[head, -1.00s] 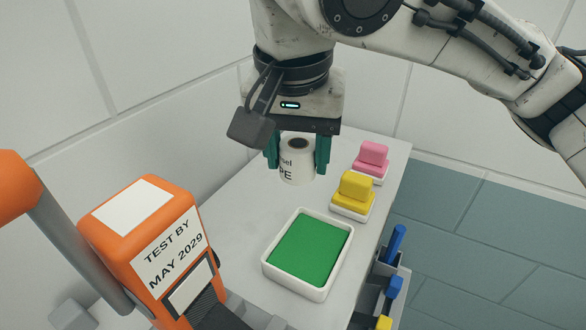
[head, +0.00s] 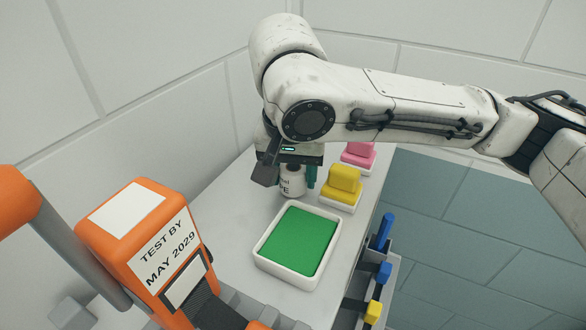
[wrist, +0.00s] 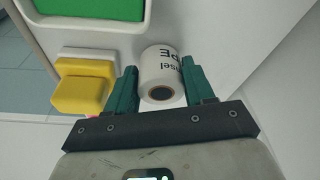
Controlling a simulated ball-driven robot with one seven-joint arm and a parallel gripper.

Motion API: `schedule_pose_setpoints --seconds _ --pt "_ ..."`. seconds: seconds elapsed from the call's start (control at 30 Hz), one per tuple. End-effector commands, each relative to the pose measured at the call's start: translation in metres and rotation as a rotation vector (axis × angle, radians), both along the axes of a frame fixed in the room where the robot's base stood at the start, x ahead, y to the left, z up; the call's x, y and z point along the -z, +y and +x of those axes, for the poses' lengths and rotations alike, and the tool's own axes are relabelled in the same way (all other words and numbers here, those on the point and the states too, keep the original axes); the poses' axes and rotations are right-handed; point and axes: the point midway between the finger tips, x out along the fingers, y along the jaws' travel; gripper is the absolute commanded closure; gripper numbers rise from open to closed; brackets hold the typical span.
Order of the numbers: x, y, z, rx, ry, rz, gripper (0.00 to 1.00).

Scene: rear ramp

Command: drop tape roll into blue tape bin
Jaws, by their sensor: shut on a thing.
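The tape roll (head: 291,187) is a white cylinder with dark lettering and a dark core. My gripper (head: 292,181) has its teal fingers on either side of the roll, shut on it, low over the grey-white counter (head: 228,252). In the wrist view the tape roll (wrist: 162,66) sits between both fingers of my gripper (wrist: 161,74), its core facing the camera. I cannot tell whether the roll touches the counter. I see no blue tape bin in either view.
A white tray with a green inside (head: 297,242) is in front of the gripper. A yellow block (head: 343,184) and a pink block (head: 359,155) sit on white bases to the right. An orange labelled device (head: 139,231) is at left. Coloured handles (head: 384,232) line the counter's right side.

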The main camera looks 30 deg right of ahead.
Motion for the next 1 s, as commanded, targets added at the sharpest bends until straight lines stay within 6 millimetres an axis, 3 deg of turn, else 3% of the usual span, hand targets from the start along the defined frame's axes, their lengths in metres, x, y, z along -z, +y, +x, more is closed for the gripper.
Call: schedule_pose_setpoints --seconds 0.23,0.27,0.47,0.83,1.0 --pt "0.004 0.000 0.000 0.000 0.000 0.000 0.76" --pt "0.003 0.000 0.000 0.000 0.000 -0.001 0.44" --pt "0.003 0.000 0.000 0.000 0.000 0.000 0.25" --pt "-0.005 0.001 0.000 0.001 -0.002 0.000 0.24" --pt "-0.031 0.005 -0.005 -0.002 -0.004 0.000 0.24"
